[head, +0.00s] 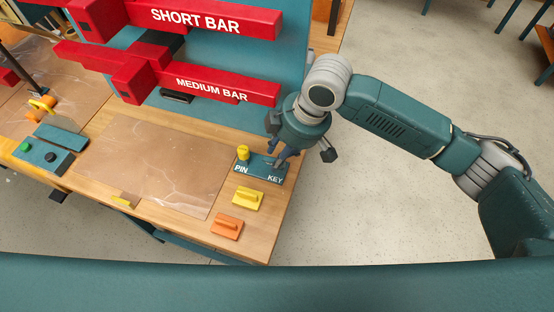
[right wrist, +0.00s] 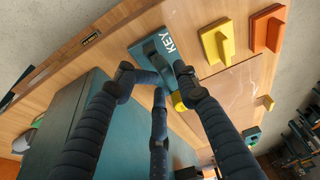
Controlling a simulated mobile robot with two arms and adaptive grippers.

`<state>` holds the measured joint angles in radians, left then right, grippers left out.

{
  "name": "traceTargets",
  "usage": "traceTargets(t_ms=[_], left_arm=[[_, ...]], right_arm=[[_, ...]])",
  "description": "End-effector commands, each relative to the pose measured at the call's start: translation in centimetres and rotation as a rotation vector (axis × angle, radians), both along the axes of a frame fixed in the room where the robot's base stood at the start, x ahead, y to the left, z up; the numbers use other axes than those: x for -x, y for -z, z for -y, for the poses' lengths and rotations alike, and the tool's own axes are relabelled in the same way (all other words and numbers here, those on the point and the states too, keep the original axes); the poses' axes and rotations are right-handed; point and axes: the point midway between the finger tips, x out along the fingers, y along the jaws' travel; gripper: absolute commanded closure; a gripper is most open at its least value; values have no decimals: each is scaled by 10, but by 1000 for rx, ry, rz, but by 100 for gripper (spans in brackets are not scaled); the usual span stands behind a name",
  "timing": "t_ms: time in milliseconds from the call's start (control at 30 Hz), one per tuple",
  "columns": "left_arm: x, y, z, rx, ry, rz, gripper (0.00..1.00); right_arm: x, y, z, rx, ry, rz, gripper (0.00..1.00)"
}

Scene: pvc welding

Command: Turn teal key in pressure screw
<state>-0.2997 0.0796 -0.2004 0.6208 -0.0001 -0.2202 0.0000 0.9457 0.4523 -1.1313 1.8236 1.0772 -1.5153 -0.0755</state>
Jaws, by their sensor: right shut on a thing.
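My right gripper (head: 284,153) reaches down over the teal holder (head: 262,174) marked PIN and KEY at the table's right edge. In the right wrist view its fingers (right wrist: 156,76) are closed around the teal key (right wrist: 157,58), which is at the KEY end of the holder. The fingers hide part of the key, and I cannot tell whether it is clear of the holder. The yellow pin (head: 243,152) stands at the PIN end. I cannot make out the pressure screw for certain. My left gripper is not in view.
Yellow (head: 248,198) and orange (head: 227,226) handled blocks lie in front of the holder. A clear brown sheet (head: 160,165) covers the table's middle. Red racks marked SHORT BAR (head: 200,18) and MEDIUM BAR (head: 215,85) jut out behind. A button box (head: 42,154) is at left.

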Motion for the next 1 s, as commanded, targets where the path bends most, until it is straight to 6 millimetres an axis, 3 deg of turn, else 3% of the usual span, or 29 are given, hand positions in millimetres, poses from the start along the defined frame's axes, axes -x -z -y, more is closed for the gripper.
traceTargets(t_ms=[1000], left_arm=[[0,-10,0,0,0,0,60]], right_arm=[[0,-7,4,9,3,-3,100]])
